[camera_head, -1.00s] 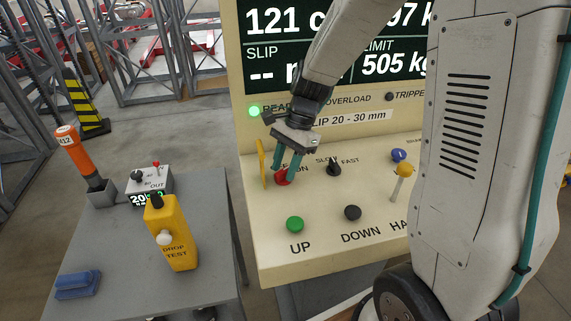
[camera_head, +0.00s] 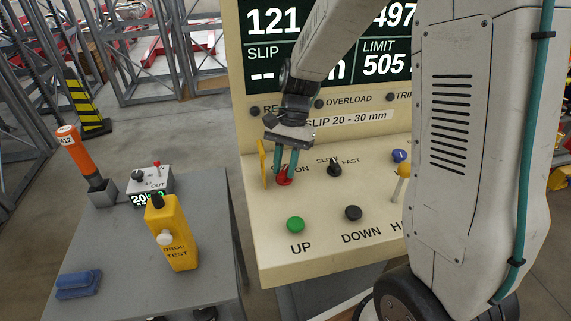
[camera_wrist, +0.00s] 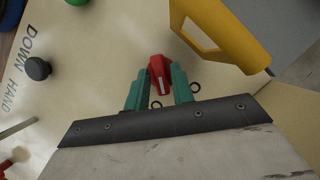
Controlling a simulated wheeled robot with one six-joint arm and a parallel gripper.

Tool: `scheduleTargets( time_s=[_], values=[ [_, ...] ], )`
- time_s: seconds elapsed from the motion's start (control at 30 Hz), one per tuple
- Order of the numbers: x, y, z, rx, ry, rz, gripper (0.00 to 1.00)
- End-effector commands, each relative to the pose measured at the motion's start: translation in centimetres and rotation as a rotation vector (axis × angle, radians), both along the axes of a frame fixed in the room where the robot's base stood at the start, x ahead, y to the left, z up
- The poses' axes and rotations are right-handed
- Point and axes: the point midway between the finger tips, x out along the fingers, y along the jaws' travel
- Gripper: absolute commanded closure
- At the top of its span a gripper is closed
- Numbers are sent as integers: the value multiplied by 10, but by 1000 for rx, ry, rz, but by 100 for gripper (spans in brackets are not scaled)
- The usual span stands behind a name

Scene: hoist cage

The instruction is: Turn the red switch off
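The red switch (camera_head: 284,178) is a small knob on the cream control panel, left of the printed "ON". My gripper (camera_head: 286,168) points down at it with its two teal fingers on either side. In the wrist view the red knob (camera_wrist: 160,72), with a white mark, sits between the fingertips (camera_wrist: 159,82), which appear to press on it from both sides. The "OFF" lettering is hidden behind my gripper. The ready lamp (camera_head: 255,112) is dark.
A yellow upright plate (camera_head: 263,163) stands close left of the switch. A black slow/fast selector (camera_head: 335,168), green UP button (camera_head: 295,224) and black DOWN button (camera_head: 353,213) are nearby. A grey table (camera_head: 120,235) holds a yellow drop-test pendant (camera_head: 172,240).

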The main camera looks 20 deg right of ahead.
Motion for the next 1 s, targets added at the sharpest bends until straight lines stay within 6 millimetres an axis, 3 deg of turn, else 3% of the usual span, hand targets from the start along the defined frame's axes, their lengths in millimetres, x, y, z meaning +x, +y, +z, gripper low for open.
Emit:
scheduleTargets(
  time_s=[0.37,0.6,1.0],
  values=[
    [0,0,3,0,-2,-2,64],
    [1,0,39,0,-6,-1,64],
    [-103,0,46,0,-3,-2,64]
  ],
)
